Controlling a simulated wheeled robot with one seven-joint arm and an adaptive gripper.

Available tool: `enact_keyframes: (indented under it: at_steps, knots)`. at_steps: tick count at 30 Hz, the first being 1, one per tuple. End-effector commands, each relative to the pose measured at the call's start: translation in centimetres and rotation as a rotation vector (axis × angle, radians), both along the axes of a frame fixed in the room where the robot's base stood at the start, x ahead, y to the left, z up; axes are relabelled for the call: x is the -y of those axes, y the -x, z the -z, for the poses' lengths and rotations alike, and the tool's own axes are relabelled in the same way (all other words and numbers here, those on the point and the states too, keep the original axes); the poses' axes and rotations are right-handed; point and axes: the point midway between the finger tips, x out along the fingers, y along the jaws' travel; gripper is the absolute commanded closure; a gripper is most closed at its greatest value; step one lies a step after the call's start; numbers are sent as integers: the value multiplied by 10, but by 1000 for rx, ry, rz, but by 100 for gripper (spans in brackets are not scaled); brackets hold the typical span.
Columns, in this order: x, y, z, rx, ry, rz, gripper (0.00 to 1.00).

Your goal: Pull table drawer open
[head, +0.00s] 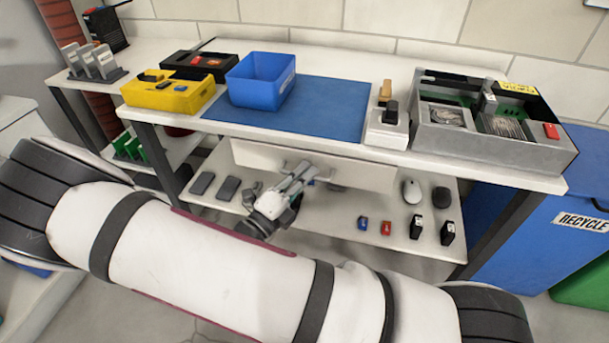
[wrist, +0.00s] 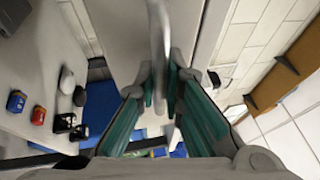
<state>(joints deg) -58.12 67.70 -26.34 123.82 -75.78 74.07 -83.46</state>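The white drawer front (head: 345,171) sits under the tabletop's front edge, below the blue mat, and looks closed. My gripper (head: 300,174) is at the left part of this front. In the wrist view the drawer front (wrist: 120,30) runs up the middle, with its grey bar handle (wrist: 160,30) upright in the picture. The teal-padded fingers of my gripper (wrist: 160,84) stand on either side of the handle's near end. They look open, with a gap at the left finger; the right fingertip is very close to the bar. Contact is unclear. In the head view the gripper hides much of the handle.
The tabletop (head: 330,45) holds a blue bin (head: 261,80), a yellow box (head: 168,92) and a grey parts case (head: 490,115). A lower shelf (head: 335,212) carries several small items below the drawer. A blue recycle bin (head: 545,225) stands at the right.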

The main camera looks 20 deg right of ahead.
Motion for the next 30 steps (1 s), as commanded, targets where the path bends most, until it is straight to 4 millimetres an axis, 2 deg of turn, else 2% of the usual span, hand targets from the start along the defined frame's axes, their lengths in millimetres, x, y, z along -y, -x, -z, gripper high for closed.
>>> enact_keyframes:
  at_steps: [5, 11, 17, 30]
  knots:
    - [-2, 2, 0, 0, -2, -1, 100]
    - [-14, 19, -1, -1, -4, -2, 100]
    - [-41, 55, -2, -3, -5, -3, 100]
    - [-108, 149, 0, -2, -6, -3, 100]
